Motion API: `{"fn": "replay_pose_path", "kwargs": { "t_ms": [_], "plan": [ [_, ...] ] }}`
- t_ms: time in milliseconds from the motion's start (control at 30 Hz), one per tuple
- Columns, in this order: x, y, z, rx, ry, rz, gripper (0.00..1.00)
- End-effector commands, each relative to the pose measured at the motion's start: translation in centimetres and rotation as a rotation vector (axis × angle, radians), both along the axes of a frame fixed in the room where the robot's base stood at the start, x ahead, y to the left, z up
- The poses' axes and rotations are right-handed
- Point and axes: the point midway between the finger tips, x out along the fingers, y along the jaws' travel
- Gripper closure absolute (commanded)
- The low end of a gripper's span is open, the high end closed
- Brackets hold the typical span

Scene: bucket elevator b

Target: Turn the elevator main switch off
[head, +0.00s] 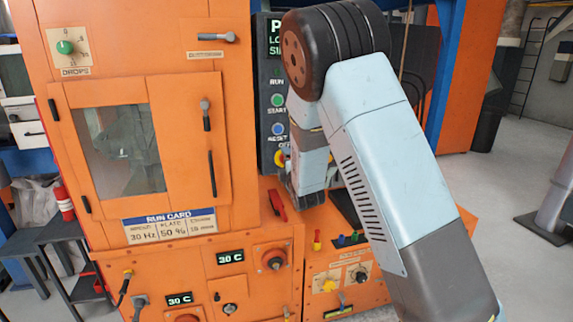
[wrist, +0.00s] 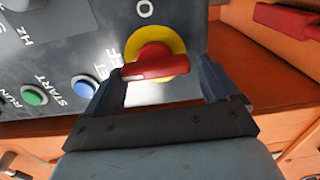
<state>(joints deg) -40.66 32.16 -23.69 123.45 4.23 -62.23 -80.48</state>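The main switch is a red handle (wrist: 155,68) on a round yellow plate (wrist: 170,46), set on a dark grey panel in the wrist view. The handle lies nearly level across the plate in that view, with a white "O" mark above it. My gripper (wrist: 162,77) is open, one finger on each side of the handle. The left finger is close to the handle's left end; I cannot tell whether it touches. In the head view my gripper (head: 306,188) is in front of the panel and hides most of the switch; only yellow edges of it show.
A green START button (wrist: 34,95) and a blue button (wrist: 84,85) sit left of the switch. A red lever (wrist: 288,20) is at upper right on the orange housing. The orange ledge (head: 262,232) below carries knobs and small displays.

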Motion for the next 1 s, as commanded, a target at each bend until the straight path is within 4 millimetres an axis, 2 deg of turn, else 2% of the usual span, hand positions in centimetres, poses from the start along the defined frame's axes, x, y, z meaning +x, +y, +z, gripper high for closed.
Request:
{"fn": "replay_pose_path", "kwargs": {
  "t_ms": [33,167,400,533,667,1000],
  "plan": [
    [-0.1,0.2,-0.2,-0.002,0.004,0.003,0.13],
    [0.0,0.0,0.0,-0.001,0.001,0.0,0.0],
    [0.1,-0.2,0.2,0.001,-0.004,-0.003,0.0],
    [-0.6,-0.4,0.3,0.002,-0.005,-0.004,0.0],
    [-2.3,-0.9,0.2,0.002,-0.004,-0.004,0.0],
    [-8.8,-2.7,0.1,0.002,-0.001,-0.002,0.0]
  ]
}}
